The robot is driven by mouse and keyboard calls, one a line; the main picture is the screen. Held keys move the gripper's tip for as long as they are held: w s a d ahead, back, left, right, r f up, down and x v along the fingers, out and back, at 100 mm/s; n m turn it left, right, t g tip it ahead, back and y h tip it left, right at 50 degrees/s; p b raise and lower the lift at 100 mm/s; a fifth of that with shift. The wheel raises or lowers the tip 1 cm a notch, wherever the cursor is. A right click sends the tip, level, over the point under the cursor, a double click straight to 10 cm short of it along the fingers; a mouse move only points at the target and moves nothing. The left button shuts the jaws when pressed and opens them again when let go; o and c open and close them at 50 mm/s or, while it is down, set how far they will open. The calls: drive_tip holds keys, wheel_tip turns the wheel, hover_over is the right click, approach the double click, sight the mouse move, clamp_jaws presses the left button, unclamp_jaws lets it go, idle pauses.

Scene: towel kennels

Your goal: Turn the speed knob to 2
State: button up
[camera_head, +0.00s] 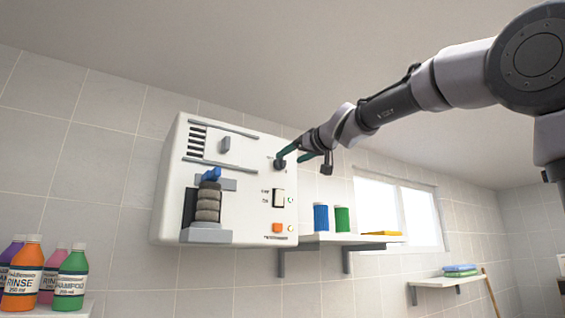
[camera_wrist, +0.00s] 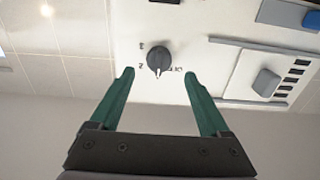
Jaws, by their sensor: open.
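The speed knob is a small dark round knob (camera_wrist: 158,58) on the white wall-mounted machine (camera_head: 172,195). In the head view the knob (camera_head: 280,164) is at the upper right of the machine's face. My gripper (camera_wrist: 158,78) has green fingers that are open, one on each side of the knob and apart from it. In the head view my gripper (camera_head: 291,155) is right at the knob, partly overlapping it.
The machine also has a grey slider (camera_head: 225,145), a rocker switch (camera_head: 278,198), an orange button (camera_head: 277,228) and a blue-topped roller unit (camera_head: 208,200). A shelf (camera_head: 345,239) with blue and green cylinders stands right of it. Bottles (camera_head: 70,280) stand at lower left.

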sight(284, 162)
drive_tip(key=x, duration=0.5)
drive_tip(key=shift+w, duration=0.2)
clamp_jaws()
